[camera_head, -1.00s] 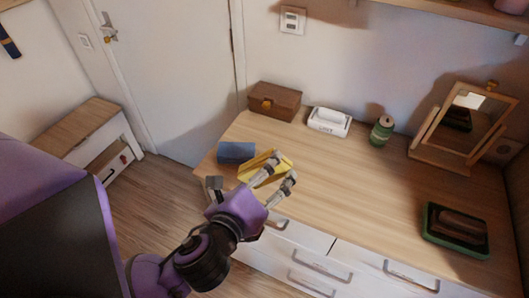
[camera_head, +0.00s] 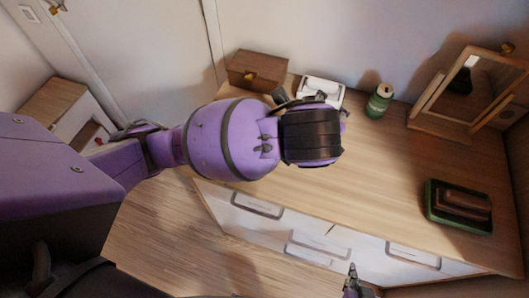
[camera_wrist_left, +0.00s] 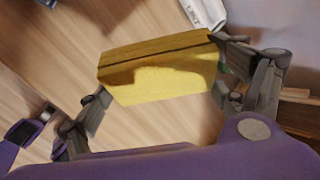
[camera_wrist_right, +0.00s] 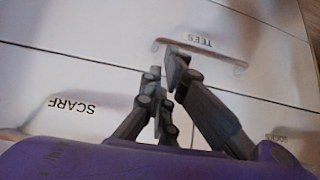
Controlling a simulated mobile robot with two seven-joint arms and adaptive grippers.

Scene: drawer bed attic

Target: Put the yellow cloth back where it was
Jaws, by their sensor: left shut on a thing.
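The folded yellow cloth (camera_wrist_left: 165,80) shows in the left wrist view, between the two fingers of my left gripper (camera_wrist_left: 160,70), which is shut on it. Wooden surface shows behind the cloth; I cannot tell how high it is held. In the head view my left arm covers the cloth and most of that gripper. My right gripper (camera_head: 352,282) is low at the front of the dresser (camera_head: 390,170). In the right wrist view its fingers (camera_wrist_right: 165,68) are together and empty, in front of closed white drawers labelled TEES and SCARF.
A brown box (camera_head: 257,70), a white box (camera_head: 322,92) and a green jar (camera_head: 379,101) stand along the back. A framed mirror (camera_head: 466,90) and a green tray (camera_head: 433,207) are on the right. The dresser top between them is clear.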

